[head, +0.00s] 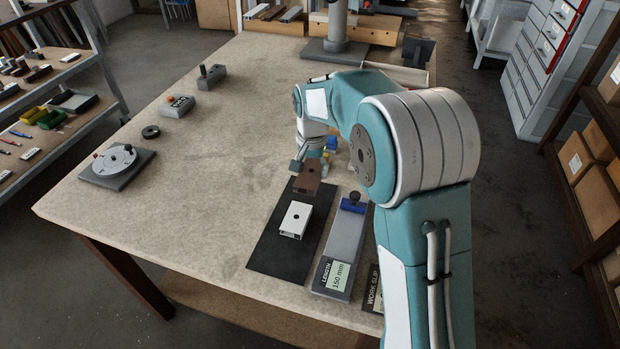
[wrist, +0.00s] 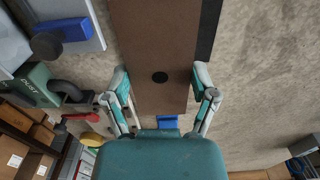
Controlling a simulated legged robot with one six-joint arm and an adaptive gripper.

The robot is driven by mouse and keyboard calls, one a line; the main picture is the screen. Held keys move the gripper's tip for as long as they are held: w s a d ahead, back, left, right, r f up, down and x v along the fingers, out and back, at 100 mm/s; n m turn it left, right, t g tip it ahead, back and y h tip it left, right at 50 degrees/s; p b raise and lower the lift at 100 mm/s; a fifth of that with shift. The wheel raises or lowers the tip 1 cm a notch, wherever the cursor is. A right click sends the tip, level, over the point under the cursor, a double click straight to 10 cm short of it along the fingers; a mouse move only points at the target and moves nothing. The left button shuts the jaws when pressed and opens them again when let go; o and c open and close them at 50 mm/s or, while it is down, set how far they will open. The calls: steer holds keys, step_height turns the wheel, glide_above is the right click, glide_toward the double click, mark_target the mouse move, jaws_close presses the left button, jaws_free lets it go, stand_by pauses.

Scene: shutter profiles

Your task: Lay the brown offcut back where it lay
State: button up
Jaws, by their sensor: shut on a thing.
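The brown offcut (head: 307,178) with a dark round hole is between the fingers of my gripper (head: 300,162), at the far end of the black mat (head: 264,255). In the wrist view the offcut (wrist: 150,45) fills the upper middle, and the fingers of my gripper (wrist: 163,78) close on its two sides. A strip of the mat (wrist: 208,28) shows beyond its right edge. I cannot tell whether the offcut touches the mat or hangs just above it. A white offcut (head: 295,218) lies on the mat, nearer the camera.
A grey length gauge (head: 340,250) with a blue stop (head: 353,205) and a 150 mm label stands right of the mat. A dial plate (head: 117,165), black ring (head: 151,132) and small grey blocks stand at left. The bench left of the mat is clear.

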mark_target(310, 171)
steer(key=shift+w+a+f, duration=0.1)
steer(key=shift+w+f, duration=0.4)
steer(key=shift+f, duration=0.1)
steer(key=shift+w+f, duration=0.2)
steer(key=shift+f, duration=1.55)
steer(key=shift+f, duration=0.6)
steer(key=o, duration=1.1)
steer(key=shift+o, duration=0.2)
